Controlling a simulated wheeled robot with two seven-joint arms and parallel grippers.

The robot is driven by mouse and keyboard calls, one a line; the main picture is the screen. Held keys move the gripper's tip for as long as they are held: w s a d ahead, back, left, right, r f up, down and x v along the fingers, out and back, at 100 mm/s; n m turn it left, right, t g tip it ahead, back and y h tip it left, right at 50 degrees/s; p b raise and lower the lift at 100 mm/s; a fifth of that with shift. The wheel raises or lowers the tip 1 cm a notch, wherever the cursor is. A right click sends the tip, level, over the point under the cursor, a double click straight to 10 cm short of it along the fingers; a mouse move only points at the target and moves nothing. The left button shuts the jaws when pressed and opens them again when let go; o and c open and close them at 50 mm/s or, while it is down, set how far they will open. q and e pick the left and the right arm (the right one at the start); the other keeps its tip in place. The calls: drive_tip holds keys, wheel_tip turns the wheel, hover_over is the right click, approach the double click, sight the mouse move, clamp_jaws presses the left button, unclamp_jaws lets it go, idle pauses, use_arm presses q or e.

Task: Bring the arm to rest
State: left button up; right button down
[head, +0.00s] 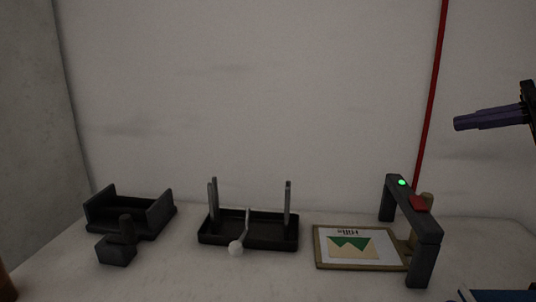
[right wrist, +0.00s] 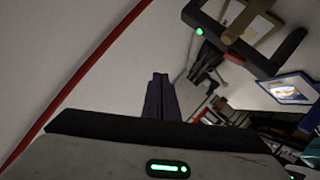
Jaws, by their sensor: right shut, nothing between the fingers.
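My right gripper (head: 458,124) is at the upper right of the head view, raised well above the table in front of the wall. Its dark purple fingers lie together, shut and empty. In the right wrist view the closed fingers (right wrist: 159,78) point away from the camera and touch nothing. My left gripper is not seen in either view.
Below stand a dark frame (head: 429,235) with a green light, a board with a picture (head: 330,266), a black tray (head: 270,241) with upright posts, and a dark cradle (head: 160,214) with a clamp-like block (head: 115,250). A red pipe (head: 432,95) runs up the wall.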

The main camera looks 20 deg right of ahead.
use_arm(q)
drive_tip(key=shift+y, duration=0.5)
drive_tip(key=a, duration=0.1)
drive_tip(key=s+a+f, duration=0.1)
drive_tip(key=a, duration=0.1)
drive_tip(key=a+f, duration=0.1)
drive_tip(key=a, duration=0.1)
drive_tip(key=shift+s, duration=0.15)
use_arm(e)
wheel_tip(320, 180, up, 9)
drive_tip(key=n+t+y, duration=0.1)
drive_tip(key=t+y, duration=0.4)
drive_tip(key=shift+s+a+r+n, duration=0.15)
drive_tip(key=shift+s+a+n, duration=0.15)
drive_tip(key=shift+a+n, duration=0.1)
